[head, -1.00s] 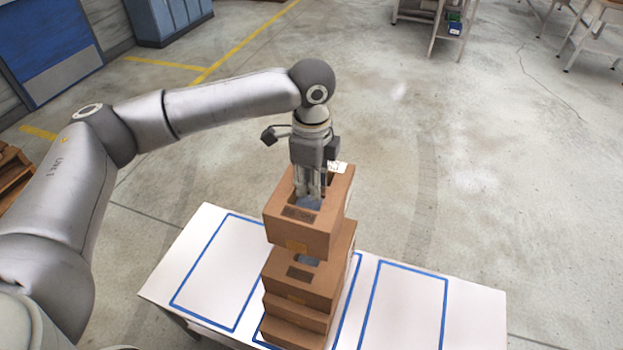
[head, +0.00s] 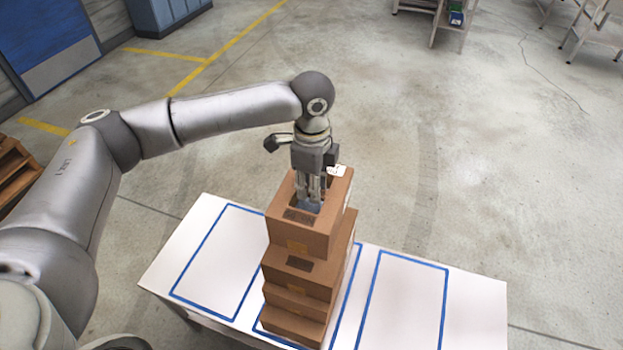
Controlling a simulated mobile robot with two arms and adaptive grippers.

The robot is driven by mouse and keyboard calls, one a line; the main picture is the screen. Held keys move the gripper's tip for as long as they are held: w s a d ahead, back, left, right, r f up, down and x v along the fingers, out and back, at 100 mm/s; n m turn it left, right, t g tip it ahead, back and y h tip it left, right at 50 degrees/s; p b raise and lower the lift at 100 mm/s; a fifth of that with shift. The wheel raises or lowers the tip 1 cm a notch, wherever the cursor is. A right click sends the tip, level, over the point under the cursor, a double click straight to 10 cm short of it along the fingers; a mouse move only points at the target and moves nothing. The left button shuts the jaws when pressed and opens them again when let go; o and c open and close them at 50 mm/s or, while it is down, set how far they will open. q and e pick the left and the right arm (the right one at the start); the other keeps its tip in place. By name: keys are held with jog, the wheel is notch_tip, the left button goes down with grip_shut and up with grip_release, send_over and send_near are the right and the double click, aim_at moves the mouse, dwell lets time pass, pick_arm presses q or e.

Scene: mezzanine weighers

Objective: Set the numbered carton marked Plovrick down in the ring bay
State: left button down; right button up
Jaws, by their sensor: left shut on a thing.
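My left gripper (head: 310,197) is shut on the top of a brown carton (head: 298,240), with its fingers in an opening in the top face. The stack stands in the middle blue outline on a white table (head: 360,258). I cannot tell which place is the ring bay. My right gripper is not in view.
The left blue outline (head: 203,254) and the right blue outline (head: 442,310) on the table are empty. Open concrete floor lies behind the table. A wooden pallet (head: 15,175) is at the left edge. Shelving (head: 440,20) stands at the back right.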

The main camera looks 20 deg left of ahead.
aim_at(312, 204)
pick_arm(q)
jog(key=shift+f+b, duration=0.8)
jog(key=shift+f, duration=2.7)
jog(key=c, duration=1.2)
grip_release()
